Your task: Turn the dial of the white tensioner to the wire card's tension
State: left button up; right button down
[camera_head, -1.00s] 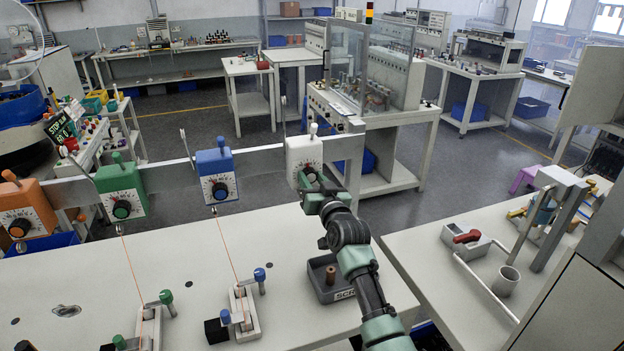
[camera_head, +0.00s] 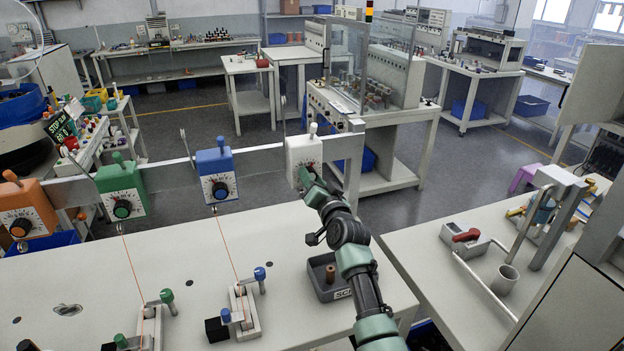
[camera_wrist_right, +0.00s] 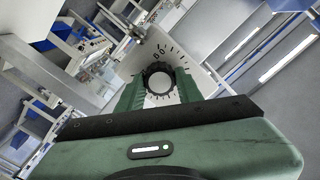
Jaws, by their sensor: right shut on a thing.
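The white tensioner (camera_head: 304,152) hangs on the grey rail, right of the blue one. In the head view my right gripper (camera_head: 307,178) is at its front and hides its dial. In the right wrist view the white face with dark scale marks shows, and the black-rimmed dial (camera_wrist_right: 159,82) with a pale centre sits between the two green fingers of my gripper (camera_wrist_right: 160,92). The fingers are shut on the dial from both sides. The wire card's tension value cannot be read in these frames. My left gripper is not in view.
The blue (camera_head: 216,174), green (camera_head: 122,190) and orange (camera_head: 26,208) tensioners hang along the rail (camera_head: 262,160) to the left. A grey scrap tray (camera_head: 328,290) stands on the table below my right arm. Clamps with levers stand at the table's front.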

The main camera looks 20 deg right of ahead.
jog(key=shift+f, duration=0.2)
jog(key=c, duration=0.9)
grip_release()
jog(key=shift+r, duration=0.1)
jog(key=shift+c, duration=0.2)
jog(key=s+b, duration=0.1)
jog(key=s, duration=0.7)
jog(key=shift+b, duration=0.4)
jog(key=shift+d, duration=0.1)
